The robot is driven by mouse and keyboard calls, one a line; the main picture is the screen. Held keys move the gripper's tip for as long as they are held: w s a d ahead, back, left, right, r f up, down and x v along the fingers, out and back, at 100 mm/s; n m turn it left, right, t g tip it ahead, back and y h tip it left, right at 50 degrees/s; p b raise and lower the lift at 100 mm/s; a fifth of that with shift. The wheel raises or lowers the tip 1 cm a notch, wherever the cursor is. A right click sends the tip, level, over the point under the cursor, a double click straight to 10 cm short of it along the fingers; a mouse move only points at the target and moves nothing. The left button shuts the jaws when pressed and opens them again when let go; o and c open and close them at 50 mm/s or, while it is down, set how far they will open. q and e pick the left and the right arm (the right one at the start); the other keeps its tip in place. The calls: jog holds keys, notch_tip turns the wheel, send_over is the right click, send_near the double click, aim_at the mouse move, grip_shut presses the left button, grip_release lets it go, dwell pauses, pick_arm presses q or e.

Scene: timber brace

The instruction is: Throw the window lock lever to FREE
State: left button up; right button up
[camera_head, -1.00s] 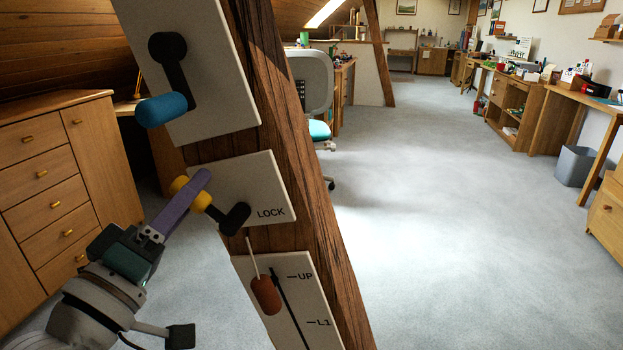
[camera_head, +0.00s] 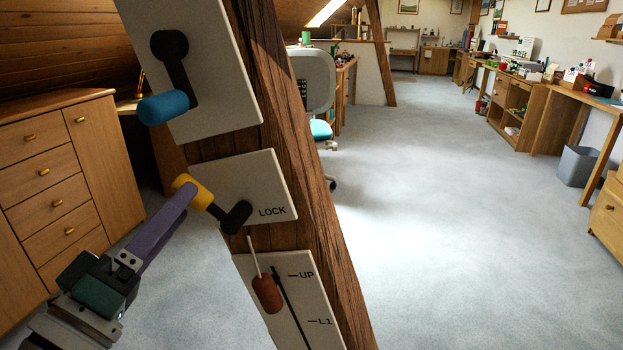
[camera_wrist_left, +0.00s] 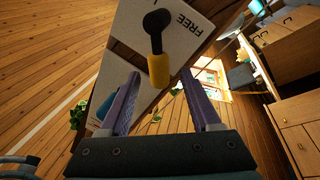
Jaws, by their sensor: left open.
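The window lock lever has a black pivot (camera_head: 236,217) and a yellow grip (camera_head: 200,197), on a white plate (camera_head: 262,180) marked LOCK. In the head view the grip points up and left from the pivot. In the left wrist view the yellow grip (camera_wrist_left: 159,72) shows between the purple fingertips, and the word FREE (camera_wrist_left: 186,22) is on the plate beside the pivot. My left gripper (camera_head: 187,189) is open, its fingers at the grip's outer end. One finger hides the other in the head view. I cannot tell whether they touch the grip. My right gripper is not in view.
The plate is on a slanted timber post (camera_head: 312,215). Above it is a crank with a blue handle (camera_head: 163,107); below is a slider with an orange-brown knob (camera_head: 267,293), marked UP and L1. A wooden drawer cabinet (camera_head: 100,150) stands at left.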

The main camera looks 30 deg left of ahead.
pick_arm(q)
jog(key=a+v, duration=0.1)
jog(key=v, duration=0.5)
jog(key=shift+s+d, duration=0.2)
jog(key=shift+d, duration=0.35)
jog(key=w+d+r+m+g+h+p, duration=0.3)
jog(key=d+m+g+h+p, duration=0.2)
jog(key=d+m+g+p, duration=0.45)
jog(key=s+d+r+m+g+p, duration=0.2)
jog(key=s+d+g+p, duration=0.1)
jog(key=s+d, duration=0.1)
jog(key=s+a+r+m+g+y+p, duration=0.25)
jog(key=s+r+g+p, duration=0.35)
jog(key=s, duration=0.3)
notch_tip(320, 180, up, 37)
jog(key=t+p, duration=0.1)
jog(key=p, duration=3.4)
jog(key=shift+w+d+h+p, duration=0.2)
jog(key=shift+h+p, duration=0.15)
